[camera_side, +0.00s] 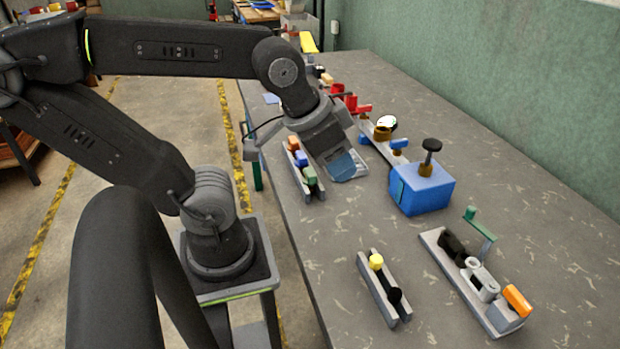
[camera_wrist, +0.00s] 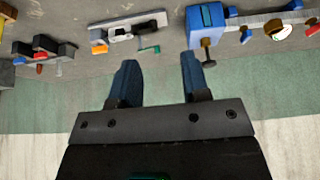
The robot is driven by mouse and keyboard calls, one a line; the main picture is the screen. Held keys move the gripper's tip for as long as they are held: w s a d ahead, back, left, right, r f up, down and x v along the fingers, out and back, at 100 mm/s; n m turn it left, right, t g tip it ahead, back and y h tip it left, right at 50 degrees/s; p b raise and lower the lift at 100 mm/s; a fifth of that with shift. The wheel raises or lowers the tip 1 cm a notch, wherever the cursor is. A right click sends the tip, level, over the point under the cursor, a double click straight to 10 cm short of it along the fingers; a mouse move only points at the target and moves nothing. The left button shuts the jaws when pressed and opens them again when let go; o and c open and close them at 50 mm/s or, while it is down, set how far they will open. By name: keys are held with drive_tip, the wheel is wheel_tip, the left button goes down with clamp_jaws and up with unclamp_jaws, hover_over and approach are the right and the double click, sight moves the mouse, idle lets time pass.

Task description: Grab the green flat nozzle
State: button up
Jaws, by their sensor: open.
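A small green block (camera_side: 310,174) sits at the near end of a narrow rack (camera_side: 300,183), beside a blue block (camera_side: 301,159) and an orange block (camera_side: 293,144). It looks like the green nozzle, but its shape is too small to tell. My gripper (camera_side: 352,167) is to the right of the narrow rack, above the table. In the wrist view its blue fingers (camera_wrist: 157,75) are apart with nothing between them.
A blue box (camera_side: 422,190) with a black knob stands right of my gripper. The long grey fixture (camera_side: 457,281) also carries an orange block (camera_side: 517,300). Red parts (camera_side: 351,103) lie farther back. The table (camera_side: 345,222) is clear mid-front.

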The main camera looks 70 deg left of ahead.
drive_tip(key=shift+o, duration=0.4)
drive_tip(key=shift+o, duration=0.8)
drive_tip(key=m+g+y, duration=0.4)
drive_tip(key=m+g, duration=0.2)
drive_tip(key=m, duration=1.2)
approach(310, 171)
drive_tip(key=x, duration=0.9)
drive_tip(key=shift+d+f, duration=0.1)
drive_tip(key=shift+f, duration=0.05)
